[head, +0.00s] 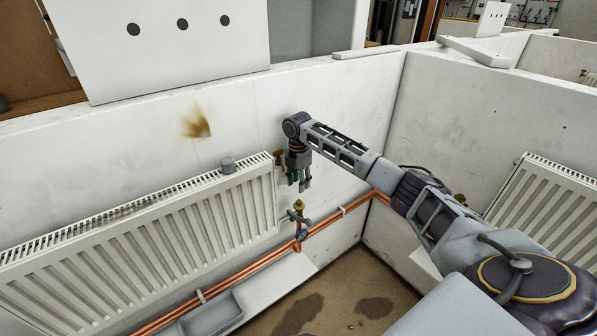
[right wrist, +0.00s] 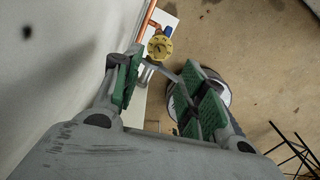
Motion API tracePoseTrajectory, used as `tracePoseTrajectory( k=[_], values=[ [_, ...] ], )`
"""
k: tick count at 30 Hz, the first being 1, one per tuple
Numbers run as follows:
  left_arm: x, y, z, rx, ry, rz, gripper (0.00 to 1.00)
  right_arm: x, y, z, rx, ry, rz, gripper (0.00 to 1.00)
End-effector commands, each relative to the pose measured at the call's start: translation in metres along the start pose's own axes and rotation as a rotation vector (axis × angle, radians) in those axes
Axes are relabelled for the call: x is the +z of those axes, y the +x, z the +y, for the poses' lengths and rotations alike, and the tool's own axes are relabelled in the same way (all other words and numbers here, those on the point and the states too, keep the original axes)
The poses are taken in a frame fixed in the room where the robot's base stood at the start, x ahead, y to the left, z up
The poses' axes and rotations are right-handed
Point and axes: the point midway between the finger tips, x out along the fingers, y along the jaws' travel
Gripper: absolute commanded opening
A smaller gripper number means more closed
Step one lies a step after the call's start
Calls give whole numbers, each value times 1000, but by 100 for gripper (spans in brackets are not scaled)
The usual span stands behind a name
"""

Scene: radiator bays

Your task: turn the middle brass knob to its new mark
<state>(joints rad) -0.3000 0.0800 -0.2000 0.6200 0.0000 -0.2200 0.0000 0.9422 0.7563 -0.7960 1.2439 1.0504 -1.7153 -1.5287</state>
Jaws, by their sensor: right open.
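A brass knob (head: 299,205) stands on a valve by the copper pipes, just right of the radiator's lower right end. In the right wrist view the round yellow brass knob (right wrist: 160,47) shows from above, with small dark marks on its face that I cannot read. Another brass fitting (head: 279,157) sits at the radiator's upper right corner, partly behind my gripper. I cannot tell for sure which is the middle knob. My right gripper (head: 303,186) hangs fingers down above the valve knob, apart from it. Its green-padded fingers (right wrist: 160,88) are open and empty. My left gripper is not in view.
A wall corner stands right of my gripper. The floor (head: 345,290) has dark stains.

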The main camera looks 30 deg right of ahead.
Motion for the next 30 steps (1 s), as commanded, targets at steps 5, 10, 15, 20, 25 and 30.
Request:
tracePoseTrajectory(
  k=[5, 10, 15, 20, 25, 30],
  values=[
    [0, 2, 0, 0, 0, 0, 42, 0, -21, 0, 2, 0, 0, 42],
    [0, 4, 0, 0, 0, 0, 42, 0, -38, 0, 2, 0, 0, 42],
    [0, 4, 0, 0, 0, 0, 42, 0, -47, 0, 1, 0, 0, 42],
    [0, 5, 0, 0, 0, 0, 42, 0, -50, 0, 0, 0, 0, 42],
    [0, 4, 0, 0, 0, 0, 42, 0, -50, 0, 0, 0, 0, 42],
    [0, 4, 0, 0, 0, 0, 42, 0, -49, 0, 0, 0, 0, 42]
  ],
)
